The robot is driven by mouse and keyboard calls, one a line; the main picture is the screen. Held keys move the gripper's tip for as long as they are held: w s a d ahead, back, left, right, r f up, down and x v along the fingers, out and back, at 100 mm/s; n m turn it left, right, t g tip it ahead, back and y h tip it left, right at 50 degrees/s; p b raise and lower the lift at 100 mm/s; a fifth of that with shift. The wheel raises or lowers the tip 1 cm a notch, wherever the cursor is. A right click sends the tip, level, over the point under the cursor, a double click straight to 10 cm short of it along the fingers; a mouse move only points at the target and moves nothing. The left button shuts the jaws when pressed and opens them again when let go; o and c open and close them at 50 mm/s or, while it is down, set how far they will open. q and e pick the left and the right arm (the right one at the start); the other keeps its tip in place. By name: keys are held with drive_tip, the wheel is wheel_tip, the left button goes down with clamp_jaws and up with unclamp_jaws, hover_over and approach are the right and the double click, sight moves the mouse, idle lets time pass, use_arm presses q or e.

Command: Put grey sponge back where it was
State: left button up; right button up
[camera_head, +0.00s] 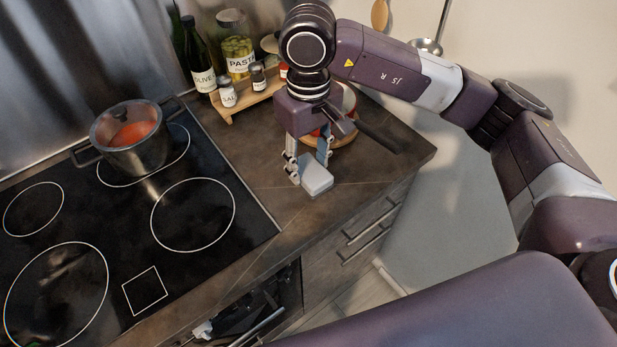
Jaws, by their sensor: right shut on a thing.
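The grey sponge (317,178) is a small pale grey block at the counter's front part, right of the stove. My right gripper (309,172) points down and is shut on it. The sponge is at or just above the counter top; I cannot tell if it touches. My left gripper is not in view.
The dark counter (255,165) is clear between sponge and stove (130,240). A pot (131,140) with red content stands on a back burner. A wooden rack (248,98) holds jars and bottles. A round board and a dark-handled pan (375,135) sit behind my right gripper.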

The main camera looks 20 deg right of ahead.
sight(309, 183)
drive_tip(key=shift+f, duration=0.9)
wheel_tip(309, 183, down, 4)
drive_tip(key=shift+f+p, duration=0.25)
drive_tip(key=shift+p, duration=0.25)
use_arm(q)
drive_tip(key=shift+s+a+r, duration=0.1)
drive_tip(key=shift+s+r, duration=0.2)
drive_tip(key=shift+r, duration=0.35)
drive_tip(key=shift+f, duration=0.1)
use_arm(e)
drive_tip(key=shift+f+b, duration=0.2)
drive_tip(key=shift+b, duration=0.1)
drive_tip(key=o, duration=1)
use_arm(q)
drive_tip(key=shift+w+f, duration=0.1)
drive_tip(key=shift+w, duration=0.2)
use_arm(e)
drive_tip(key=shift+r, duration=0.1)
